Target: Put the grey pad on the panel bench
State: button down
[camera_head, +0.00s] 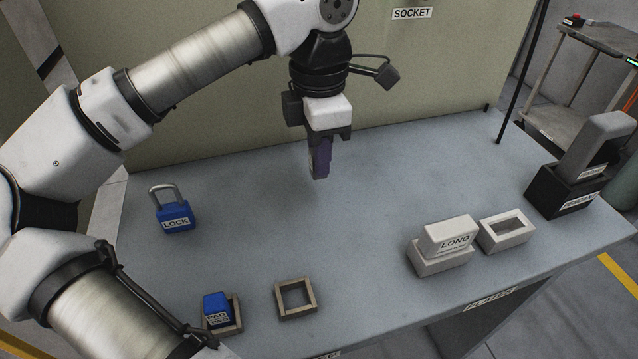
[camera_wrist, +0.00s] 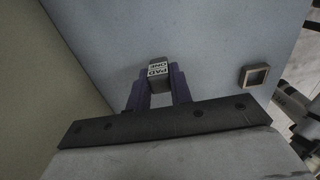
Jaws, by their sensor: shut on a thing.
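My gripper (camera_head: 320,165) has its purple fingers shut on the grey pad (camera_wrist: 158,70), a small grey block. In the wrist view the pad sits between the fingertips, and its white label appears to read PAD ONE. In the head view only a little of the pad (camera_head: 319,176) shows at the fingertips, and the fingers hide the rest. The fingers point down over the back middle of a blue-grey bench (camera_head: 370,225), and the pad appears to hang above its surface. I cannot tell the exact height.
A blue padlock (camera_head: 175,219) stands at left. A blue pad (camera_head: 216,307) sits in a frame beside an empty frame (camera_head: 296,299). A LONG block (camera_head: 449,236), an empty pale tray (camera_head: 507,232) and a black holder (camera_head: 560,190) stand at right. The bench middle is clear.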

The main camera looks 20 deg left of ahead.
jog(key=shift+f+b, duration=1.25)
jog(key=shift+f, duration=0.75)
jog(key=shift+f, duration=0.2)
jog(key=c, duration=1.3)
grip_release()
jog(key=shift+o, duration=0.2)
jog(key=shift+r, duration=0.1)
notch_tip(320, 180, up, 12)
jog(key=shift+r+p, duration=0.1)
jog(key=shift+p, duration=0.5)
